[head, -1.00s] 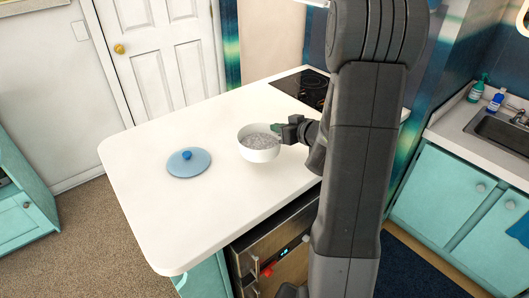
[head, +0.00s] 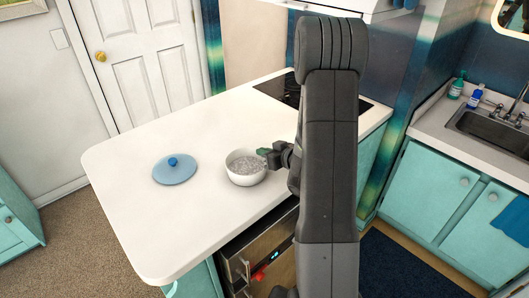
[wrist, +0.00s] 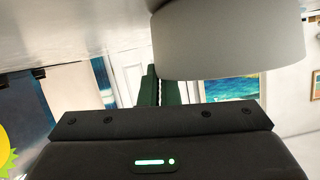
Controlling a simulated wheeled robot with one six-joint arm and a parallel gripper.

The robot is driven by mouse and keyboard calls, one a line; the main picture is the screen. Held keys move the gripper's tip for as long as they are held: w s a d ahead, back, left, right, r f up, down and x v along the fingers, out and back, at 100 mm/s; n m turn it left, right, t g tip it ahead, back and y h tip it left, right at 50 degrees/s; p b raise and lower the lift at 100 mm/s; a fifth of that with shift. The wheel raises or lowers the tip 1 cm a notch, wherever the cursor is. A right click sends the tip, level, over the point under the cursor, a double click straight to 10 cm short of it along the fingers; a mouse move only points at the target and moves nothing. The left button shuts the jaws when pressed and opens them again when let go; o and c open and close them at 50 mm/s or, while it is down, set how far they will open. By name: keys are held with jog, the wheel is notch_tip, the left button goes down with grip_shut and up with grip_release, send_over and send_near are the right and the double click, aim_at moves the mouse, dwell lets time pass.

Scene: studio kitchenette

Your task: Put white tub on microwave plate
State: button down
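The white tub (head: 245,179) is a round white bowl with a speckled grey inside. It is upright over the white counter, near its front edge; I cannot tell whether it touches the counter. My gripper (head: 264,152) is at the tub's right rim. In the wrist view the tub's wall (wrist: 230,45) fills the upper right, and the green fingers (wrist: 160,88) are close together at its edge, one partly hidden behind the wall. They look shut on the rim. No microwave plate shows.
A blue lid (head: 174,172) with a knob lies on the counter (head: 130,205) left of the tub. A black cooktop (head: 285,90) is at the back. A sink (head: 490,130) and teal cabinets (head: 430,190) are at right. The counter's left part is clear.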

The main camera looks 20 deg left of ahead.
jog(key=shift+f, duration=0.2)
jog(key=c, duration=1.7)
grip_release()
jog(key=shift+r, duration=0.1)
